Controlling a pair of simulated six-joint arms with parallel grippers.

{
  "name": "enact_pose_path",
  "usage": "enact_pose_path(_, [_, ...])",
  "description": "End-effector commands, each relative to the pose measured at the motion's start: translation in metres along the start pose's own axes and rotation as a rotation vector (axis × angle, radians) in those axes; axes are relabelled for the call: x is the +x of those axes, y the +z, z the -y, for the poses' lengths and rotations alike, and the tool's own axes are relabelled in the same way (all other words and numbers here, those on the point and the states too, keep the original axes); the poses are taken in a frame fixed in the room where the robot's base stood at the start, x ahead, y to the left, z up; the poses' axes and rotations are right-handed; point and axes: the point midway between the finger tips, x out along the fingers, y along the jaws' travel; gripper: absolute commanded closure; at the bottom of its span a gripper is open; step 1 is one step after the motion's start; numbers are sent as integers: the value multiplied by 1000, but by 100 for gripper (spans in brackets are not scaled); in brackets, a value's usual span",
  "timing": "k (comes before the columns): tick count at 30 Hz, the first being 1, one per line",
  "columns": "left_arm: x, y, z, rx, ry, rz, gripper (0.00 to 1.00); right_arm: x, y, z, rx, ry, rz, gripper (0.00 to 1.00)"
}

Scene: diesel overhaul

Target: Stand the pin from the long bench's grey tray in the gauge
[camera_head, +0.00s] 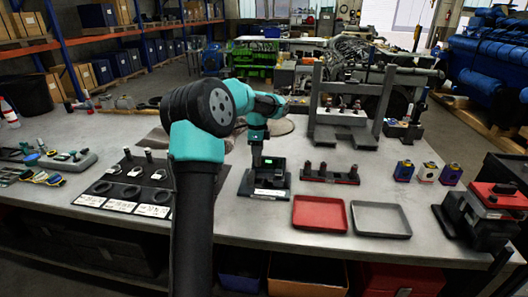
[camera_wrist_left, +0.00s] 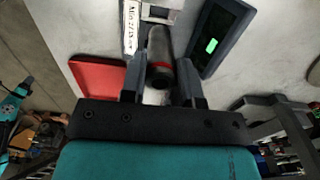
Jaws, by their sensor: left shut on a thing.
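My left gripper (camera_head: 257,162) is at the gauge (camera_head: 268,186), a dark block with a lit green display on the bench. In the left wrist view the gripper (camera_wrist_left: 160,88) is shut on the pin (camera_wrist_left: 159,50), a dark grey cylinder with a red band. The gauge's display housing (camera_wrist_left: 222,35) is beside the pin there, with a metal part beyond it. I cannot tell whether the pin's far end is seated in the gauge. In the head view the pin is hidden at the gripper. The grey tray (camera_head: 381,233) is empty. My right gripper is not in view.
An empty red tray (camera_head: 320,226) lies between the gauge and the grey tray. A dark rack (camera_head: 329,178) with several upright pieces stands behind the trays. A mat with rings (camera_head: 121,187) is to the left. A red-topped device (camera_head: 494,200) stands at the right edge.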

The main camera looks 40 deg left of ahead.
Motion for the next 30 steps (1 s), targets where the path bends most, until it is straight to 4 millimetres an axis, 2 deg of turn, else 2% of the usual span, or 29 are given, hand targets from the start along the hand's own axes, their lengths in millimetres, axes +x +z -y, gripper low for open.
enact_pose_path(14, [2, 0, 0, 1, 0, 0, 94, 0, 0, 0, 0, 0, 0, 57])
enact_pose_path(30, [27, 0, 0, 1, 1, 0, 94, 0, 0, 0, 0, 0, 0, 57])
